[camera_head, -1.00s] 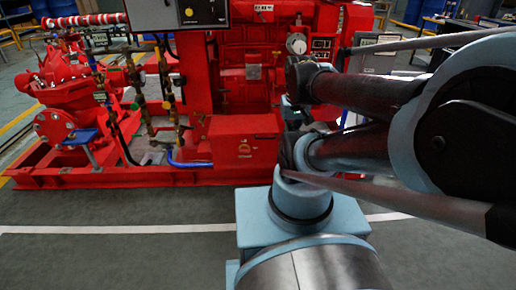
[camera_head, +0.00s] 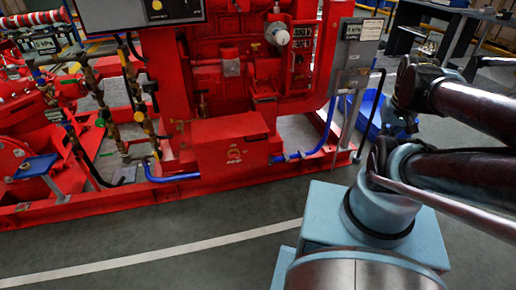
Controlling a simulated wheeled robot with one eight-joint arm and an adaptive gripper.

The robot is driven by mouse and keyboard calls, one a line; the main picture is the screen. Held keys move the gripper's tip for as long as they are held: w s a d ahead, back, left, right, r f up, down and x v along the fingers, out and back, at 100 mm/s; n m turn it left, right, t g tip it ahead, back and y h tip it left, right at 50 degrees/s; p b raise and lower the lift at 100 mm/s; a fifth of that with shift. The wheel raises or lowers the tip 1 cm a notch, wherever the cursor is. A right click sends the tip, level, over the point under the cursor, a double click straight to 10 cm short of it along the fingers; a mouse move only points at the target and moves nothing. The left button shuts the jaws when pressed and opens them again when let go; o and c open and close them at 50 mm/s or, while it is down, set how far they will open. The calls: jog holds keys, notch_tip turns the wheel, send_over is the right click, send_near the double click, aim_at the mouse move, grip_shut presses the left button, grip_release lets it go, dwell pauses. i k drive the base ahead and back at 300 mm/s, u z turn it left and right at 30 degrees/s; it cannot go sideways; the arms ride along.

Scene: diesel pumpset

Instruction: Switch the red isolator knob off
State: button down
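I cannot make out a red isolator knob with certainty. A dark control panel (camera_head: 176,8) is cut off by the top edge above the red pumpset (camera_head: 230,90) and carries a small round yellow spot (camera_head: 157,5). A grey box (camera_head: 361,29) with a label stands on a post to the right of the engine. A red box (camera_head: 232,150) with a small yellowish mark sits low at the engine's front. My arm comes in from the right, at the right of the pumpset. My gripper cannot be made out in the view.
The pumpset's red base rail (camera_head: 100,205) runs along the floor. Blue hoses, brass valves and pipes are at its left front. A blue bin (camera_head: 370,115) is behind the grey post. A dark workbench (camera_head: 455,30) stands at the back right. The floor (camera_head: 190,260) in front is clear, with a white line.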

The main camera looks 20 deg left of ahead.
aim_at(234, 154)
jog(key=z, duration=1.2)
jog(key=i, duration=1.15)
jog(key=u, duration=2.4)
